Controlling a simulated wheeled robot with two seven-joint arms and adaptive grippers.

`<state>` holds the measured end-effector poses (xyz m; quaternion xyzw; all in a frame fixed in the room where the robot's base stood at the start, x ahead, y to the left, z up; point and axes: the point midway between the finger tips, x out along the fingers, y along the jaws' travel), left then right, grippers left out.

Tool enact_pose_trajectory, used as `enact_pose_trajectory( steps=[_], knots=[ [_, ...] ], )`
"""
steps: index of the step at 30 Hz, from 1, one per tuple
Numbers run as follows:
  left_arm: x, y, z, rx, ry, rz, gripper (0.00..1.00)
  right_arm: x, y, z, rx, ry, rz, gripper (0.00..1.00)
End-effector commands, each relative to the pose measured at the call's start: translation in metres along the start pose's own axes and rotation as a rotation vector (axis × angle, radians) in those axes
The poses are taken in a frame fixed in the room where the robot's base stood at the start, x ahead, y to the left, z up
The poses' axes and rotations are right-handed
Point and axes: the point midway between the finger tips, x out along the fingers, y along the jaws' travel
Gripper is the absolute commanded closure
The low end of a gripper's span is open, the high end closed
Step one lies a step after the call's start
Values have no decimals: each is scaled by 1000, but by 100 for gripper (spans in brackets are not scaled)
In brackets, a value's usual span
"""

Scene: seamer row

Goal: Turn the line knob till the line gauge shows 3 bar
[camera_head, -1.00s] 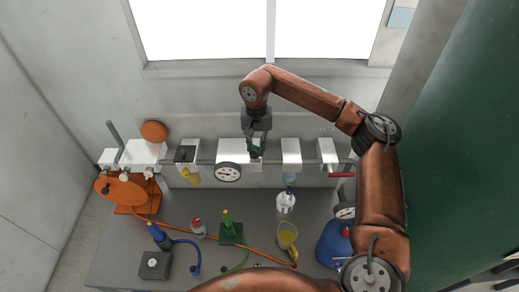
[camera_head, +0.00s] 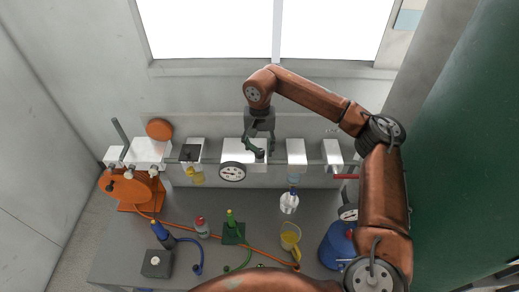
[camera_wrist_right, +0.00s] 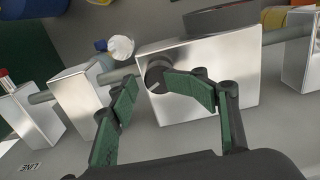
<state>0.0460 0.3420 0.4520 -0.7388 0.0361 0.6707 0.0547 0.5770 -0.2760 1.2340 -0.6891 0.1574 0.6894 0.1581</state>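A dark round knob (camera_wrist_right: 154,74) with a pale mark sits on the face of a shiny metal block (camera_wrist_right: 245,95) in the right wrist view. My right gripper (camera_wrist_right: 148,84) is open at the knob, one green finger at each side; the right finger overlaps the knob in the picture, and contact cannot be told. In the head view my right gripper (camera_head: 259,153) is in front of the same block (camera_head: 234,149) on the pipe, hiding the knob. A round gauge (camera_head: 232,172) hangs at this block; its reading is too small to tell. My left gripper is out of view.
More metal blocks (camera_head: 296,152) line the pipe on both sides, with a red handle (camera_head: 346,176) at right.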

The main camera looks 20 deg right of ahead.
Motion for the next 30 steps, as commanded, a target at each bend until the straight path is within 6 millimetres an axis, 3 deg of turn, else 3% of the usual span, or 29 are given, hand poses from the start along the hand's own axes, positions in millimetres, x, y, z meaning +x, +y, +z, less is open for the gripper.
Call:
enact_pose_trajectory(
  steps=[5,12,18,23,30],
  knots=[
    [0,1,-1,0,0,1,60,-22,0,-1,0,4,-1,56],
    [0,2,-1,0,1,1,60,-74,-1,0,0,5,-3,56],
    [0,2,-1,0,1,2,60,-105,-1,0,0,2,-3,56],
    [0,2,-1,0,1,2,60,-117,-1,1,-1,1,-2,56],
    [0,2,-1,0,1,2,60,-119,-1,1,-1,1,-2,56]
  ],
)
